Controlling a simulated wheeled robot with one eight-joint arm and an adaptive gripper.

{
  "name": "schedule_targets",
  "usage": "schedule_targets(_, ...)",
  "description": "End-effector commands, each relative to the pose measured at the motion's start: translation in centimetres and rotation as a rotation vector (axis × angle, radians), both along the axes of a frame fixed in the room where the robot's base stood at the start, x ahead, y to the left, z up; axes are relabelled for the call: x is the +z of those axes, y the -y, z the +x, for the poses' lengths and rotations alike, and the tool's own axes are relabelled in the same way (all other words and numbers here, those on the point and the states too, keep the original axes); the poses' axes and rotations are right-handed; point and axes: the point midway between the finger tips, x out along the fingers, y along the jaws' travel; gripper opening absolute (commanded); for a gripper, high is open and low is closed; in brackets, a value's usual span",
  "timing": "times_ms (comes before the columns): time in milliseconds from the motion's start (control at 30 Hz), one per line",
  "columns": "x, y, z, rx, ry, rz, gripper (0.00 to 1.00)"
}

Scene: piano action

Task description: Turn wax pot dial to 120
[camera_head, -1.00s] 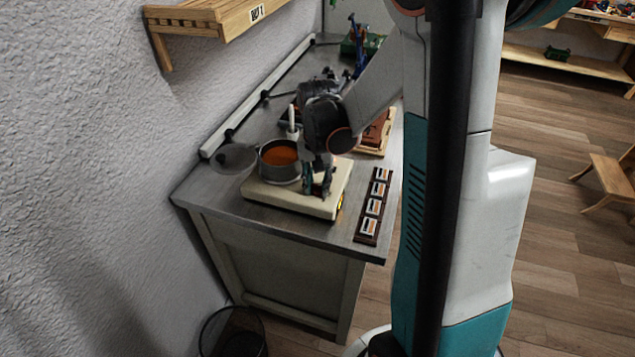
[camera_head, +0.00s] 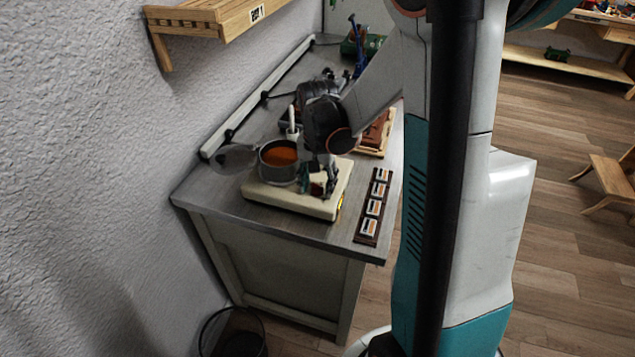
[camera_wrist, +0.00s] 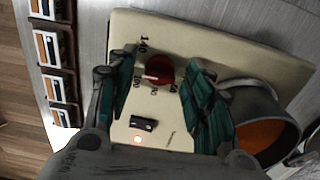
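The red dial (camera_wrist: 162,68) is on the cream top of the wax pot base (camera_wrist: 185,30), with a white pointer line aimed left in the wrist view. Printed numbers surround it; 140 and 100 are readable, while the mark between them is hidden behind a finger. My gripper (camera_wrist: 163,92) is open, its green-padded fingers on either side of the dial with gaps visible. In the head view my gripper (camera_head: 317,186) is over the front of the base (camera_head: 283,200), beside the metal pot (camera_head: 280,176) of orange wax.
A black switch (camera_wrist: 143,123) and a glowing light (camera_wrist: 137,140) are on the base near the dial. A dark rack of labelled pieces (camera_head: 372,208) lies right of the base. A glass lid (camera_head: 236,158) lies left of the pot.

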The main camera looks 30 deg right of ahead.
Motion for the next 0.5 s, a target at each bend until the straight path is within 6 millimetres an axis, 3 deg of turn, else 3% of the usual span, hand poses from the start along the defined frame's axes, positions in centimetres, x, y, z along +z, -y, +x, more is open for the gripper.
schedule_targets(267, 0.2, 0.0, 0.0, 0.000, 0.000, 0.000, 0.47)
schedule_targets(500, 3.1, 0.0, 0.0, 0.000, 0.000, 0.000, 0.47)
